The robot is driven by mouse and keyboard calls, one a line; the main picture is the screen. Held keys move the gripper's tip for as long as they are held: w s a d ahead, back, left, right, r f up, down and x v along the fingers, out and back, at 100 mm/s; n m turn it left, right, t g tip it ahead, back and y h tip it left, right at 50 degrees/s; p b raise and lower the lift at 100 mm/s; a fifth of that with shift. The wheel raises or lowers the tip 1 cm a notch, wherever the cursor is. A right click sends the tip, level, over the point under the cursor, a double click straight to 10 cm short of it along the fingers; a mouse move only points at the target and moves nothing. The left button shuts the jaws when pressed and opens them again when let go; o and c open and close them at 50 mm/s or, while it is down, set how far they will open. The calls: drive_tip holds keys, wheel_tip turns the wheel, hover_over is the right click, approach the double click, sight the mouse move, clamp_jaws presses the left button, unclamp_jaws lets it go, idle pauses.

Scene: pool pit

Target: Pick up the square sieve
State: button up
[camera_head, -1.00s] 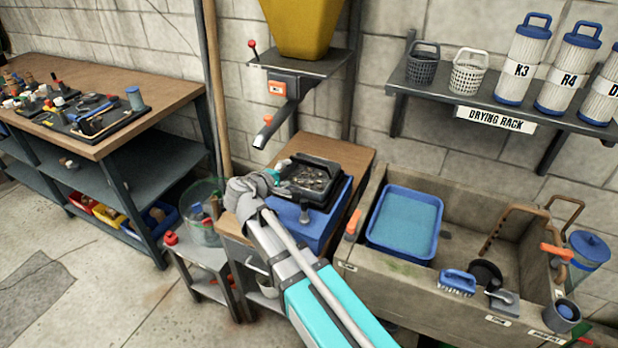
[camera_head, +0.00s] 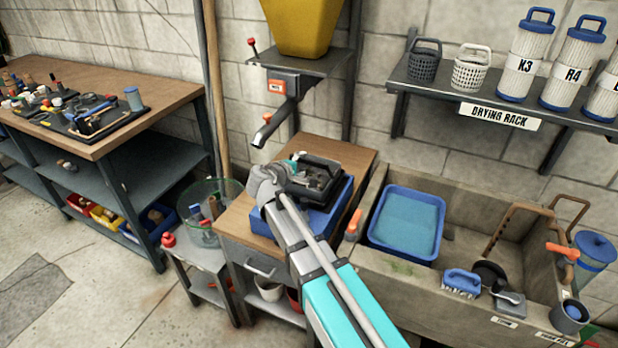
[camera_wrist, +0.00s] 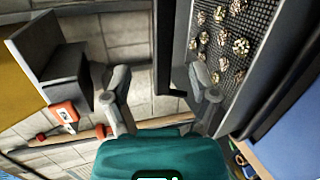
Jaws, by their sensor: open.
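The square sieve (camera_head: 328,190) is black and sits on a blue bin (camera_head: 343,208) on the small wooden-topped bench. In the wrist view its dark mesh (camera_wrist: 255,42) holds several pale pebbles. My gripper (camera_wrist: 161,82) is open, with one finger on each side of a dark bar along the sieve's near edge; the right finger overlaps the mesh side, the left is over the outside. I cannot tell whether either finger touches. In the head view my gripper (camera_head: 283,176) is at the sieve's left side and hides part of it.
A yellow hopper (camera_head: 300,25) with a grey spout (camera_head: 275,128) hangs just above and behind my gripper. A clear round container (camera_head: 205,222) stands to the left. A stone sink (camera_head: 400,268) with a blue tray (camera_head: 406,190) is on the right.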

sight(308, 162)
drive_tip(key=shift+f+b+x, duration=0.1)
drive_tip(key=shift+b+x, duration=0.35)
drive_tip(key=shift+x, duration=0.55)
drive_tip(key=shift+f+b+x, duration=0.15)
drive_tip(key=shift+b+x, duration=0.3)
drive_tip(key=shift+x, duration=0.6)
drive_tip(key=shift+w+d+f, duration=0.1)
drive_tip(key=shift+w+d, duration=0.05)
drive_tip(key=shift+w, duration=0.35)
clamp_jaws()
